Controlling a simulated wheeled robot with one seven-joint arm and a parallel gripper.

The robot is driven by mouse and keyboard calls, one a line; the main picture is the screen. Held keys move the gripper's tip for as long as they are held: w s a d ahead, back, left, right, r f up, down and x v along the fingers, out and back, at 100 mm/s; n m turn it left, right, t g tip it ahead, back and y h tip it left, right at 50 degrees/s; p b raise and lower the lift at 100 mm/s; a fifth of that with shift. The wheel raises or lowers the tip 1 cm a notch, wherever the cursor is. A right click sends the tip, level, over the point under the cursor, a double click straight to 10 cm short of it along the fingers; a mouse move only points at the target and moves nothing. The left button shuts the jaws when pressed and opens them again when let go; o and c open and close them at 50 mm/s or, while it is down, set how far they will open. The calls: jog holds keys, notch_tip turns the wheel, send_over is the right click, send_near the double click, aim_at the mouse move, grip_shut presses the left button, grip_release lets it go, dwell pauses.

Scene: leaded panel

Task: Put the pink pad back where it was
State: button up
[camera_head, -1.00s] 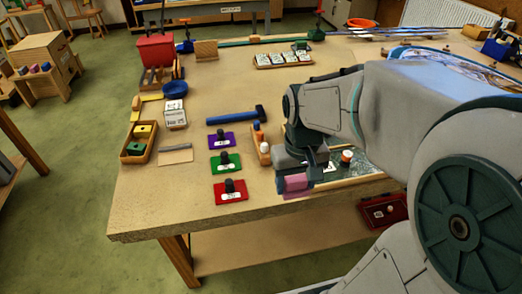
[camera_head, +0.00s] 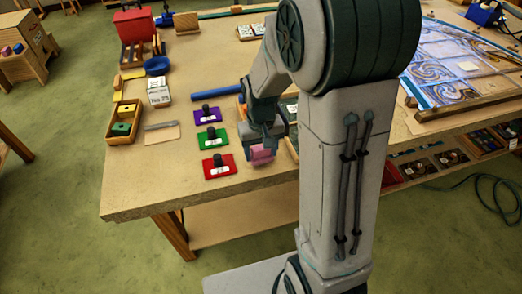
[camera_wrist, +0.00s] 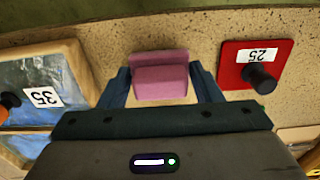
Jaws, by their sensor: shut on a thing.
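The pink pad (camera_head: 262,155) is between the fingers of my gripper (camera_head: 263,141), near the table's front edge. In the wrist view, the pad (camera_wrist: 160,75) sits between both fingertips (camera_wrist: 160,87), over bare tabletop; whether it touches the table I cannot tell. The red pad (camera_head: 219,172) lies just left of my gripper in the head view and shows at the right in the wrist view (camera_wrist: 236,72), labelled 25. The green pad (camera_head: 212,143) and purple pad (camera_head: 207,119) lie behind it in a column. Each has a dark knob.
A wood-edged tray with a bluish sheet (camera_wrist: 45,75), labelled 35, is close on the other side of my gripper. A blue-handled tool (camera_head: 215,92) lies behind the pads. Bare tabletop (camera_head: 150,180) lies left of the red pad.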

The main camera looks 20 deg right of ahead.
jog(key=shift+f, duration=0.45)
jog(key=shift+f, duration=0.15)
jog(key=shift+f, duration=0.15)
jog(key=o, duration=0.9)
jog(key=shift+o, duration=0.2)
jog(key=shift+r, duration=0.2)
